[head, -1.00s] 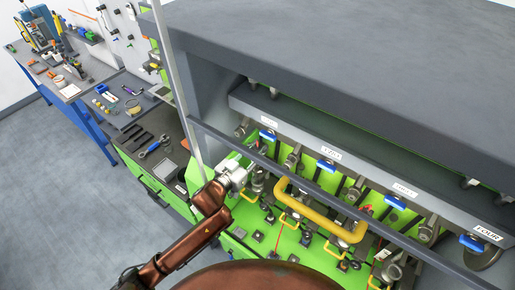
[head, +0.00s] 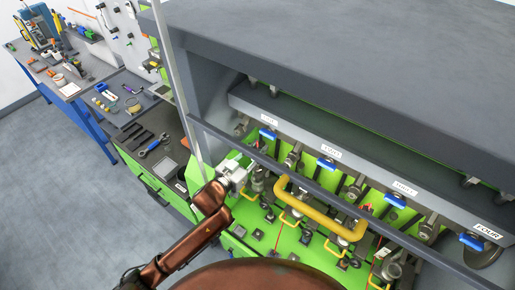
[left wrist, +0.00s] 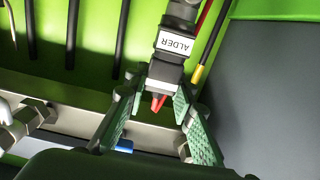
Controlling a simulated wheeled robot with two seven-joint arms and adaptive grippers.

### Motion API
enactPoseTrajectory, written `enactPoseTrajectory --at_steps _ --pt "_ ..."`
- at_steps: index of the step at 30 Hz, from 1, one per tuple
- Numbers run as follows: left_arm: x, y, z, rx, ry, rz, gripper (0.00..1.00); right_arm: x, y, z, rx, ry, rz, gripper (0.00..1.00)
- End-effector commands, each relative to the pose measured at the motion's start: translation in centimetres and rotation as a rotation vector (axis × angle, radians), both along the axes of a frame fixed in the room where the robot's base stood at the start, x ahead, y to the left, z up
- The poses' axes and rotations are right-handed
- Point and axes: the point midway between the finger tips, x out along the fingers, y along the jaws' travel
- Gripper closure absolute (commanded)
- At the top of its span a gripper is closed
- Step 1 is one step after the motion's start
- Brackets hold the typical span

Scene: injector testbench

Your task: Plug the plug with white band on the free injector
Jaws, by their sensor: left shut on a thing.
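My left gripper (head: 238,174) is at the left end of the green testbench, beside its front rail. In the left wrist view, the green-padded fingers of my left gripper (left wrist: 158,90) are shut on a black plug (left wrist: 165,72). The plug carries a white label reading ALDER, and a red tip points between the fingers. Several injectors (head: 293,160) stand in a row under the dark overhang in the head view. Which one is free is too small to tell. My right gripper is not in view.
A yellow handle (head: 318,215) and a grey rail (head: 290,172) cross in front of the injectors. Blue clips (head: 396,200) line the row. A cable with a yellow band (left wrist: 197,74) hangs beside the held plug. A tool bench (head: 150,150) stands at left.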

Motion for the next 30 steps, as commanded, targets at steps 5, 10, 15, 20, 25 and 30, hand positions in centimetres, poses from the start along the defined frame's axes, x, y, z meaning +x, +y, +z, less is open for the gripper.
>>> enactPoseTrajectory --at_steps 5,10,15,20,25,30 --pt "0.0 0.0 0.13 0.0 -0.002 0.0 1.0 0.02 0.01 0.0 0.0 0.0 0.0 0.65" --pt "0.0 0.0 0.18 -0.001 -0.003 0.0 0.73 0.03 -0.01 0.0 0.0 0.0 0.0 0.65" --pt "0.0 0.0 0.15 -0.001 -0.003 0.0 0.62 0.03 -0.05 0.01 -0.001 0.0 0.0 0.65" --pt "0.0 0.0 0.11 0.0 -0.002 0.0 0.56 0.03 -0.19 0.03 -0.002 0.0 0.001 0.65" --pt "-0.02 0.03 0.06 0.0 -0.001 0.0 0.56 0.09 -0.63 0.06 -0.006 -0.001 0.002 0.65" --pt "-0.99 0.8 0.03 0.001 -0.001 0.001 0.56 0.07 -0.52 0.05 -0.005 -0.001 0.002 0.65"
